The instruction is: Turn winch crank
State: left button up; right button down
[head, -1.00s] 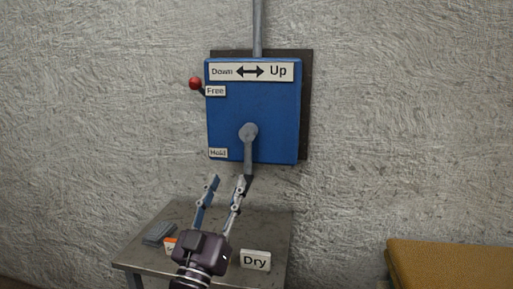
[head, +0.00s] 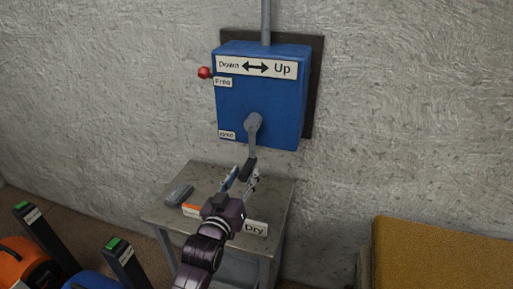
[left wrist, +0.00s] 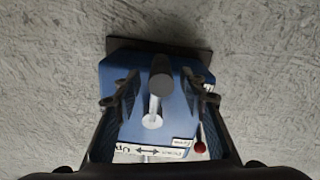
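The blue winch box (head: 290,105) is on the wall, with a "Down ↔ Up" sign on its front. Its grey crank (head: 253,138) hangs downward from the hub and ends in a dark handle (head: 249,167). My left gripper (head: 244,176) is open just below and in front of the handle. In the left wrist view the handle (left wrist: 161,77) points at the camera, between the two spread fingers (left wrist: 161,95), with a gap on each side. Whether the fingertips reach alongside it is hard to tell. My right gripper is not in view.
A red-knobbed lever (head: 204,72) sticks out at the box's left, by the "Free" label. Orange and blue machines are at lower left, and a mustard-coloured block (head: 430,255) at lower right.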

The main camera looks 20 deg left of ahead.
aim_at(252, 160)
pick_arm(q)
jog(key=shift+w, duration=0.3)
jog(key=shift+w+p, duration=0.6)
jog(key=shift+w, duration=3)
grip_shut()
jog(key=shift+f, duration=0.1)
